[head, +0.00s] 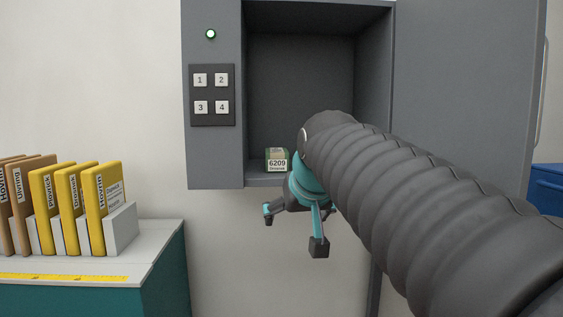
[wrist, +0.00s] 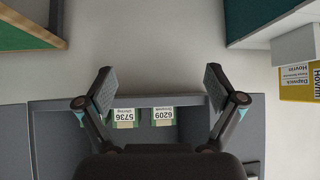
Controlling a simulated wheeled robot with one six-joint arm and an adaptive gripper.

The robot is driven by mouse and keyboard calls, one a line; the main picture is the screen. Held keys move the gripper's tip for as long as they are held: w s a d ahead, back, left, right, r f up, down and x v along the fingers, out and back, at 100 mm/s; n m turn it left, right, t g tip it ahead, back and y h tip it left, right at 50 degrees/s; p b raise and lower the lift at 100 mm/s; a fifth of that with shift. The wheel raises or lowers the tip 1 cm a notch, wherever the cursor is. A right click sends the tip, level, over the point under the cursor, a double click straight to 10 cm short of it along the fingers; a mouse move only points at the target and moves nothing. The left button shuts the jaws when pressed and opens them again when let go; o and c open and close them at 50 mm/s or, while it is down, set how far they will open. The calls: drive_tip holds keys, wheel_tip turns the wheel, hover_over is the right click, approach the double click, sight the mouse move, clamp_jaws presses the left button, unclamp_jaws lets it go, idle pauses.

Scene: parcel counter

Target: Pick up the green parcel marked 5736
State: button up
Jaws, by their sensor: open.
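The parcel marked 5736 (wrist: 124,116) shows upside down in the wrist view, with a white label and green edges. It sits in the grey locker, left of a second green parcel marked 6209 (wrist: 162,115). In the head view the 6209 parcel (head: 277,161) stands at the front of the locker floor; the 5736 parcel is hidden there behind my arm. My gripper (head: 292,230) is open and empty, below and in front of the locker opening. In the wrist view its spread fingers (wrist: 158,80) show nothing between their tips, and both parcels appear between the finger bases.
The locker (head: 300,85) has its door (head: 462,85) open at the right and a keypad (head: 212,95) under a green-lit lamp (head: 210,34). A blue box (head: 546,185) stands at far right.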

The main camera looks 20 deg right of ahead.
drive_tip(key=w+d+r+m+t+h, duration=0.1)
drive_tip(key=w+d+r, duration=0.35)
drive_tip(key=r, duration=0.25)
drive_tip(key=w+d+r+t+h, duration=0.1)
drive_tip(key=w+d+r+t, duration=0.1)
drive_tip(key=w+d+r, duration=0.45)
drive_tip(key=w, duration=0.1)
drive_tip(key=w+f, duration=0.1)
drive_tip(key=w, duration=0.1)
drive_tip(key=w+f, duration=0.1)
drive_tip(key=w, duration=0.1)
drive_tip(key=shift+w+a+f, duration=0.15)
drive_tip(key=shift+f, duration=0.05)
drive_tip(key=shift+d+x, duration=0.15)
drive_tip(key=shift+x, duration=1.2)
drive_tip(key=shift+d+x, duration=0.15)
drive_tip(key=shift+x, duration=1.15)
drive_tip(key=c, duration=1.4)
